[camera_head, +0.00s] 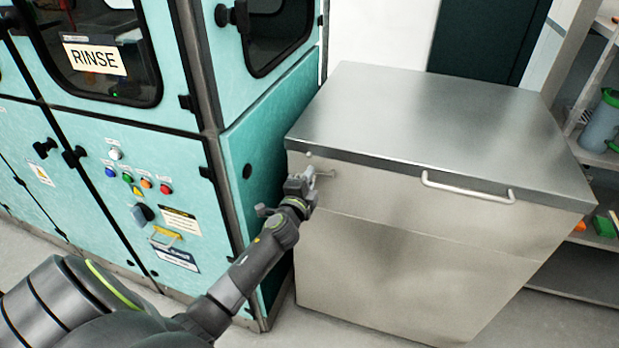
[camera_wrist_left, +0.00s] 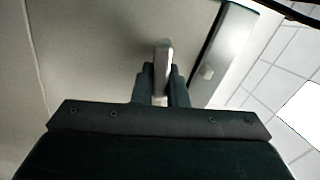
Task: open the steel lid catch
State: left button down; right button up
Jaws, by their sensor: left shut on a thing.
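The steel chest (camera_head: 400,230) stands right of the teal cabinet, with its flat steel lid (camera_head: 440,110) down. The small steel catch (camera_head: 325,172) is on the upper left of the chest's front, just below the lid edge. My left gripper (camera_head: 308,182) is at the catch and shut on it. In the left wrist view the catch (camera_wrist_left: 163,62) stands out as a pale bar between the two dark fingers of the gripper (camera_wrist_left: 162,85). Part of the catch is hidden by the fingers. My right gripper is in neither view.
A bar handle (camera_head: 468,188) runs along the lid's front edge, right of the catch. The teal rinse cabinet (camera_head: 130,150) with buttons and knobs stands close on the left. Shelves (camera_head: 600,160) with a grey container are at the right. Floor is open in front.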

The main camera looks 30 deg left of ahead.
pick_arm(q)
jog(key=shift+f, duration=0.1)
jog(key=c, duration=1.4)
grip_release()
jog(key=shift+c, duration=0.2)
jog(key=shift+s, duration=0.15)
jog(key=v, duration=1.7)
jog(key=shift+d+b, duration=0.15)
jog(key=shift+b, duration=0.15)
